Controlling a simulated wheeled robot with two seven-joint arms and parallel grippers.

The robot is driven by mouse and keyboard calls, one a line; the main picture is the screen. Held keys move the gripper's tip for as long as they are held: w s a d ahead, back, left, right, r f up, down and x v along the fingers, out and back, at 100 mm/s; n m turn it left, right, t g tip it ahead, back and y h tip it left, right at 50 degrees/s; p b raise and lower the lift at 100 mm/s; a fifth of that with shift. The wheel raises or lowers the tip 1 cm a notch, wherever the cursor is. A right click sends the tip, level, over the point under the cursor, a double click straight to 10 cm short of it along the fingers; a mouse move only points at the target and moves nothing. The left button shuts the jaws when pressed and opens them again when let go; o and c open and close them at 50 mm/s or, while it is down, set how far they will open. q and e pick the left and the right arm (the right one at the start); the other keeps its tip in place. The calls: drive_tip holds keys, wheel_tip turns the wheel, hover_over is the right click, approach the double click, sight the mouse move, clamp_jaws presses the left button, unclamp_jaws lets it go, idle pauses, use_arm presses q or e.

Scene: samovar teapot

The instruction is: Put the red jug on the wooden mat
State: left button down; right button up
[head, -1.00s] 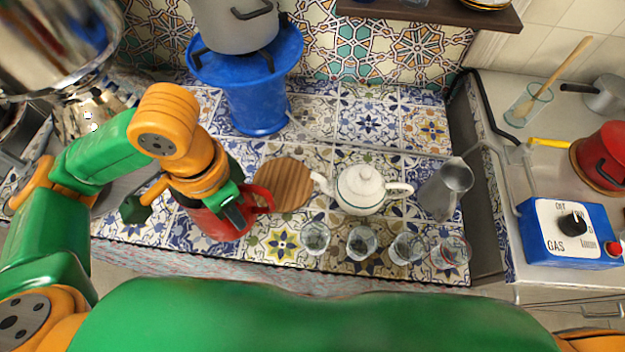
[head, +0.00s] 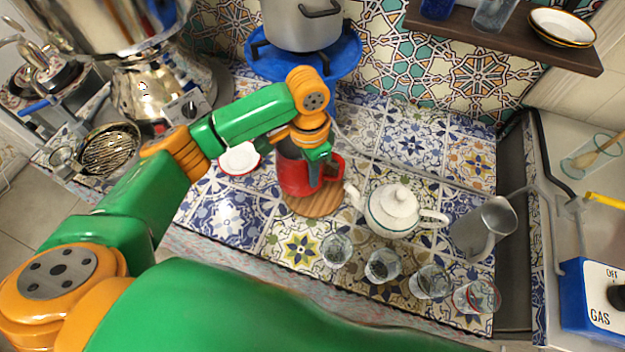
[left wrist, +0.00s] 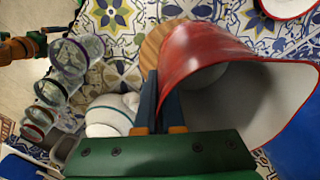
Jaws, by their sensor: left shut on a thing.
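The red jug (head: 295,172) stands upright over the round wooden mat (head: 318,205), whose front and right part shows below it. I cannot tell whether its base touches the mat.
A white teapot (head: 393,210) stands close right of the mat. Several glasses (head: 336,250) line the front edge, and a grey metal pitcher (head: 482,228) is farther right. A white plate (head: 239,158) lies left of the jug. The blue stand with a pot (head: 303,25) is behind.

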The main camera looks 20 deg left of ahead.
sight(313, 190)
use_arm(q)
drive_tip(key=shift+w+f, duration=0.2)
drive_tip(key=shift+f, duration=1.55)
drive_tip(key=c, duration=1)
unclamp_jaws()
drive_tip(key=shift+f, duration=0.15)
drive_tip(key=r, duration=1.2)
drive_tip(key=shift+w+a+r, duration=0.15)
drive_tip(key=shift+w+a, duration=0.05)
drive_tip(key=shift+w, duration=0.05)
